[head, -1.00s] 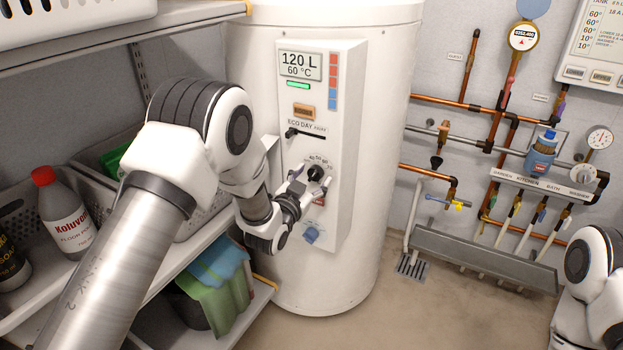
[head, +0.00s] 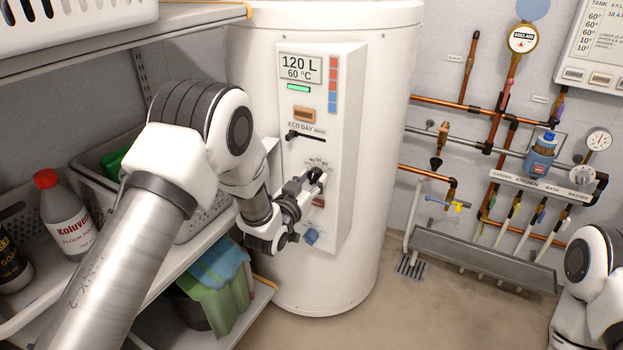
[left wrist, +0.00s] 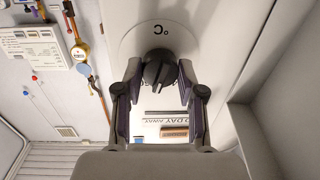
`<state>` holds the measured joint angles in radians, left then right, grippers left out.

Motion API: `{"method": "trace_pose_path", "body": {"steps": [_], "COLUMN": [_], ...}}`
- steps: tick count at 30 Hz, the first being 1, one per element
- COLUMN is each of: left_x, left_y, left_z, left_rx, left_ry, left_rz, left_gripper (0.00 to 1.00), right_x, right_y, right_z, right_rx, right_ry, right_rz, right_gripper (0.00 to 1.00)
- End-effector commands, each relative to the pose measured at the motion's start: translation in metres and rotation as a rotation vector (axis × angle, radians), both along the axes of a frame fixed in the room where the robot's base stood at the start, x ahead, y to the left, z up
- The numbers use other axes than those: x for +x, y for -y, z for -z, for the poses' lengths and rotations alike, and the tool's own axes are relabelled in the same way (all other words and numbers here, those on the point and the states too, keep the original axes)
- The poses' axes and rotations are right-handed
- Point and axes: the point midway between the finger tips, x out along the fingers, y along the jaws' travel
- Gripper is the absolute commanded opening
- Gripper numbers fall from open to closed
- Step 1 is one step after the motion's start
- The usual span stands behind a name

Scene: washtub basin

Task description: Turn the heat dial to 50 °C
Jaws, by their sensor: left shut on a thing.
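The heat dial (head: 316,173) is a black round knob on the white front panel of the tank, under a small printed scale. It also shows in the left wrist view (left wrist: 158,70), with a raised grip bar and a pointer side. My left gripper (head: 308,181) is at the panel, shut on the dial. In the left wrist view its fingertips (left wrist: 160,72) are on either side of the knob. The display (head: 301,66) reads 120 L and 60 °C. The fingers partly cover the dial in the head view, and I cannot tell its exact setting.
A slider (head: 292,135) marked ECO DAY AWAY sits above the dial, and a blue knob (head: 311,236) below it. A shelf with a bottle (head: 65,215) and baskets stands at left. Pipes and a metal trough (head: 480,258) are at right. The floor ahead is clear.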

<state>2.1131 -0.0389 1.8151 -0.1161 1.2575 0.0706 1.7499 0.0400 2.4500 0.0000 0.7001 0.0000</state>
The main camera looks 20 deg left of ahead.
Motion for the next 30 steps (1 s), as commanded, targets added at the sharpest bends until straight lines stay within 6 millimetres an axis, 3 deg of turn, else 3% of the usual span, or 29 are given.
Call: {"method": "trace_pose_path", "body": {"steps": [12,27,28,30], "left_x": [0.0003,0.0004,0.0003,0.0003], "left_y": [-0.0003,-0.0003,-0.0003,-0.0003], "left_z": [-0.0012,-0.0009,-0.0009,-0.0009], "left_rx": [-0.211,-0.241,-0.241,-0.24], "left_ry": [-0.044,-0.05,-0.05,-0.05], "left_rz": [0.0,-0.001,-0.001,-0.001], "left_gripper": [0.04,0.04,0.42,0.64], "right_x": [0.0,0.0001,0.0001,0.0], "right_y": [0.0,0.0,0.0,0.0], "right_z": [-0.0076,-0.0079,-0.0079,-0.0079], "right_rx": [0.0,0.0,0.0,0.0], "right_ry": [0.0,0.0,0.0,0.0], "right_rz": [0.0,0.0,0.0,0.0], "right_gripper": [0.4,0.4,0.4,0.4]}}
